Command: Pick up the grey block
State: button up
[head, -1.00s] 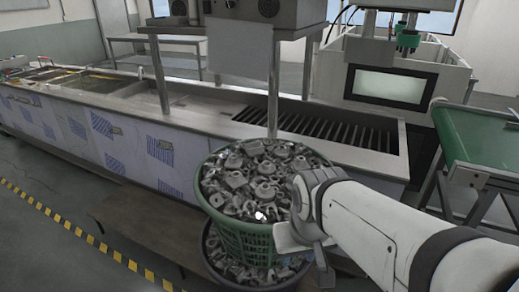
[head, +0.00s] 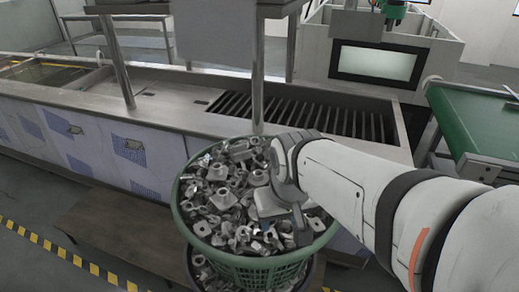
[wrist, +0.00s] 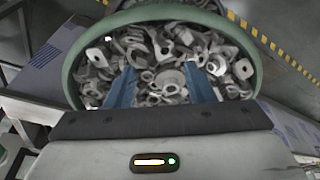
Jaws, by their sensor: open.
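A green basket (head: 270,272) is filled with several grey metal parts (head: 222,195), and it also shows in the wrist view (wrist: 78,62). Many parts are alike, so I cannot tell which one is the grey block. My gripper (head: 285,208) is over the right part of the basket in the head view. In the wrist view its two blue fingers (wrist: 163,80) are apart and point down at the heap. A rounded grey part (wrist: 170,78) shows between them, with nothing clearly held. Whether the fingertips touch the heap cannot be told.
A second dark basket with parts (head: 205,278) is under the green one. A long steel tank line (head: 180,118) with a slatted section (head: 300,115) runs behind. A green conveyor (head: 480,125) stands at right. Yellow-black floor tape (head: 60,252) lies at left.

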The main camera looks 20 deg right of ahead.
jog(key=o, duration=0.3)
jog(key=w+d+r+m+g+p, duration=0.1)
jog(key=w+d+m+p, duration=0.1)
jog(key=w, duration=0.4)
jog(key=d+m, duration=0.1)
jog(key=m, duration=0.1)
jog(key=shift+w+d+r+m, duration=0.15)
jog(key=shift+w+d+m, duration=0.05)
jog(key=shift+d+m, duration=0.1)
jog(key=w+d+f+m+g+p, duration=0.2)
jog(key=w+d+m, duration=0.35)
jog(key=w, duration=0.25)
jog(key=shift+m, duration=0.55)
jog(key=f, duration=0.8)
jog(key=shift+d+f+p, duration=0.15)
jog(key=shift+d+p, duration=0.15)
jog(key=shift+p, duration=0.1)
jog(key=shift+c, duration=0.4)
jog(key=c, duration=1.1)
